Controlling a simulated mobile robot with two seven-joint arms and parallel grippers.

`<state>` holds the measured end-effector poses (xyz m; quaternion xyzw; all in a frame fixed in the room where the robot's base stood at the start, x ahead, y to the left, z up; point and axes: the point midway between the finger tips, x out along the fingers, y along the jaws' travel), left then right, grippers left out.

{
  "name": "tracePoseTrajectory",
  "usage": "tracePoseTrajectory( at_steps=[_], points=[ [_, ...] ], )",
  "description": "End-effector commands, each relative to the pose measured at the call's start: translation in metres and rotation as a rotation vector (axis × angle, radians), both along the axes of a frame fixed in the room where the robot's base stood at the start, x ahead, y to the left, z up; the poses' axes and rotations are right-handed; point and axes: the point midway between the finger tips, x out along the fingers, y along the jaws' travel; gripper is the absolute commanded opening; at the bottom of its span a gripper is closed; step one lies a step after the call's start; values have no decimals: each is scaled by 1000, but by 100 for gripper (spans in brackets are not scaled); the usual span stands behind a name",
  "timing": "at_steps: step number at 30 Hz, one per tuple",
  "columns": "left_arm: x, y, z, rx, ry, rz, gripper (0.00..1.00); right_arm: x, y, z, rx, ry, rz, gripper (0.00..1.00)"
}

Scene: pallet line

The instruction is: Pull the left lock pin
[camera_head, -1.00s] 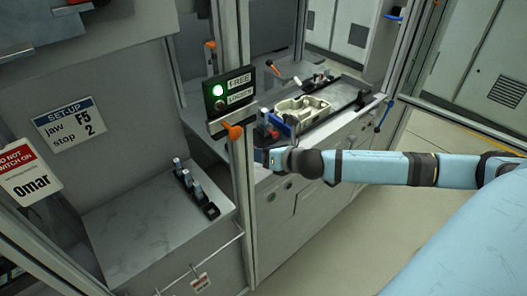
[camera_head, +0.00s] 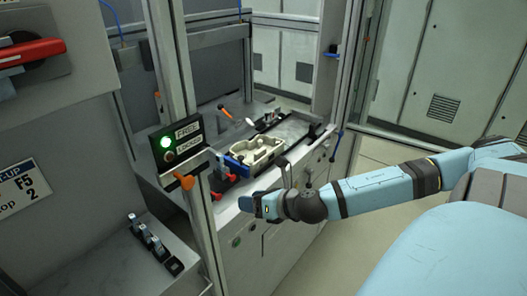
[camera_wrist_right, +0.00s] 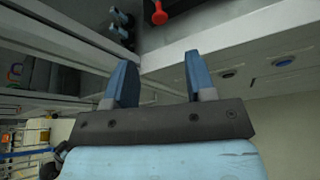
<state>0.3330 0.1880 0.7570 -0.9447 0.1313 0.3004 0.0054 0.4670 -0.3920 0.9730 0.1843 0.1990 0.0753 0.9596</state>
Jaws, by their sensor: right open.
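A red knob (camera_head: 216,196) sits at the front edge of the line, just left of my right gripper (camera_head: 244,203). A red knob also shows above the fingertips in the right wrist view (camera_wrist_right: 160,14). An orange handle (camera_head: 184,181) sticks out under the FREE/LOCKED panel (camera_head: 178,145). I cannot tell which of these, if any, is the left lock pin. In the right wrist view, my right gripper (camera_wrist_right: 160,72) is open, with nothing between its fingers. My left gripper is not in view.
A cream casting (camera_head: 262,150) sits in a fixture on the line. The panel's green light (camera_head: 166,142) is lit by FREE. An upright post (camera_head: 172,60) stands left of the line. A lower shelf (camera_head: 190,243) holds several small clamps. The floor at right is clear.

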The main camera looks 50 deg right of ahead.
Motion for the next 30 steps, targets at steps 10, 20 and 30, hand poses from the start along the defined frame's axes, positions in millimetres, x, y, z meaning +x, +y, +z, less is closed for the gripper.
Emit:
tracePoseTrajectory(
  at_steps=[10,20,30],
  points=[
    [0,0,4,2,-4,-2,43,-27,-6,10,-2,3,1,50],
    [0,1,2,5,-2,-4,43,-31,-7,12,0,0,1,50],
    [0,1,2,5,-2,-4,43,-31,-7,12,1,-1,2,50]
  ],
)
